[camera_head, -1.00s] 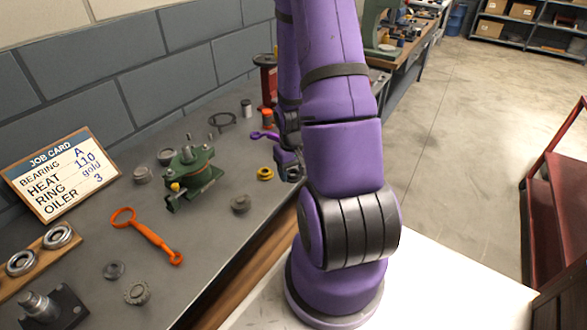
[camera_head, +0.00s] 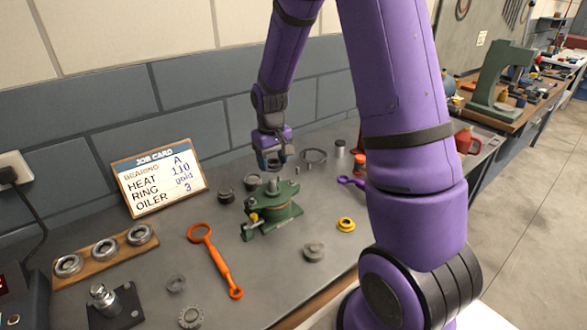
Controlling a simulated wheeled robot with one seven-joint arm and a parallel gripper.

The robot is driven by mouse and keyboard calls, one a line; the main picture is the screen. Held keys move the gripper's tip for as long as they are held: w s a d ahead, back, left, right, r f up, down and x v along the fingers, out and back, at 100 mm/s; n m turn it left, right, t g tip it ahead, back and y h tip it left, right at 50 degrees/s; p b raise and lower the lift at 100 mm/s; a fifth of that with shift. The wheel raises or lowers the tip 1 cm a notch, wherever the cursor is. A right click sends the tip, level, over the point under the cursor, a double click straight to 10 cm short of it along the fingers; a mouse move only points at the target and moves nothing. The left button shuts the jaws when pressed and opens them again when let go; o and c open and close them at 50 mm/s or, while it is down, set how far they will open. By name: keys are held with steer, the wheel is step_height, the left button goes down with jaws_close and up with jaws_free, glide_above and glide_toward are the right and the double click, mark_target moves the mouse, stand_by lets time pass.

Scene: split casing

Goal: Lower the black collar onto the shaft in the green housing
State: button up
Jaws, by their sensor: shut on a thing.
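The green housing (camera_head: 283,218) stands on the grey bench in the middle of the view. A short grey shaft (camera_head: 273,186) sticks up from its top. My gripper (camera_head: 272,160) points down above the housing, close over the shaft. It is shut on a small dark part, which I take to be the black collar (camera_head: 272,165). The collar is small here and its lower edge is hard to make out. I cannot tell whether it touches the shaft tip or hangs just above it.
An orange ring spanner (camera_head: 217,262) lies left of the housing. A yellow flanged ring (camera_head: 345,225) and a dark knob (camera_head: 313,251) lie right of it. Dark round parts (camera_head: 225,195) and a flat dark ring (camera_head: 313,157) lie behind. The job card (camera_head: 158,183) leans at the wall.

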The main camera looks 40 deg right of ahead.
mark_target(272, 179)
steer(key=shift+w+a, duration=0.2)
steer(key=shift+a, duration=0.05)
steer(key=shift+f, duration=1.6)
steer(key=shift+f, duration=0.2)
steer(key=shift+f, duration=1.45)
steer(key=shift+f, duration=0.2)
steer(key=o, duration=1)
steer(key=shift+r, duration=3.35)
